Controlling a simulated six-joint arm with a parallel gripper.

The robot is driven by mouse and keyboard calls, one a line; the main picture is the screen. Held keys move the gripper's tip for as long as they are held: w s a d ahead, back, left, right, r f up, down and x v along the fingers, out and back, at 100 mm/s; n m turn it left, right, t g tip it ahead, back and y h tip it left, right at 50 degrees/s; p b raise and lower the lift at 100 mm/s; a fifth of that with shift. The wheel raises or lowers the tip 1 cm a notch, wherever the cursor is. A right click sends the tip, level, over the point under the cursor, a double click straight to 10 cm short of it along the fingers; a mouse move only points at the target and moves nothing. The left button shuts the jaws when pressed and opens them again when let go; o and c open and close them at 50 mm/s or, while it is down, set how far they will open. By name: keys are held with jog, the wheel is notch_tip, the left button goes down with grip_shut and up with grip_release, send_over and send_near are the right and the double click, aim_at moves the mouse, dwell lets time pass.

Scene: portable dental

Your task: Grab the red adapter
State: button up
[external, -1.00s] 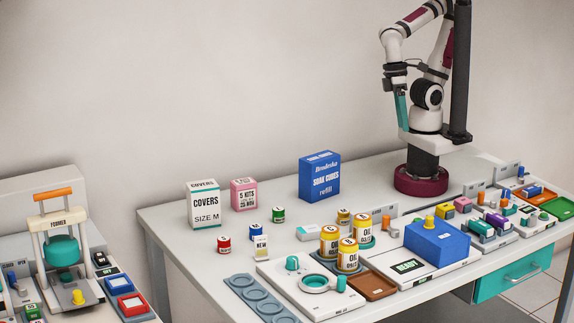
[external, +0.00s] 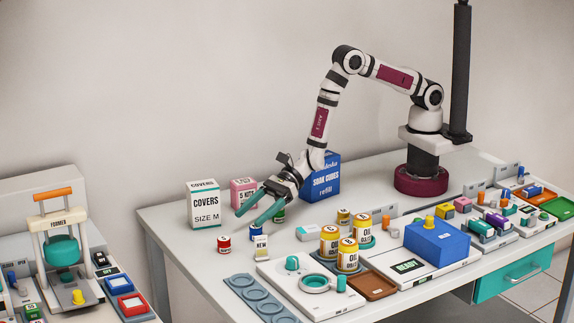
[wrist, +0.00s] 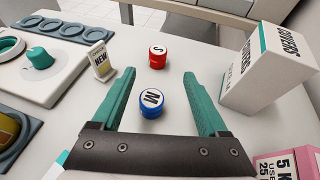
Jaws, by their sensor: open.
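The red adapter (external: 224,243) is a small upright cylinder with a white top on the table, left of the other small cylinders. In the wrist view it shows as a red cylinder marked S (wrist: 157,57), just beyond my fingertips. My gripper (external: 249,218) is open, with its two teal fingers reaching down and left above the small cylinders. In the wrist view, the open gripper (wrist: 158,76) has a blue cylinder marked M (wrist: 151,103) between its fingers in the picture. I cannot tell the exact height of the fingers above it.
A white COVERS box (external: 204,205) stands behind and left, with a pink box (external: 243,191) beside it. Table left of the adapter is clear.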

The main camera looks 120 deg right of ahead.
aim_at(225, 238)
jog(key=x, duration=0.5)
jog(key=r+x, duration=0.1)
jog(key=x, duration=0.2)
jog(key=shift+w+a+f, duration=0.15)
jog(key=shift+w+a, duration=0.1)
jog(key=shift+w, duration=0.15)
grip_shut()
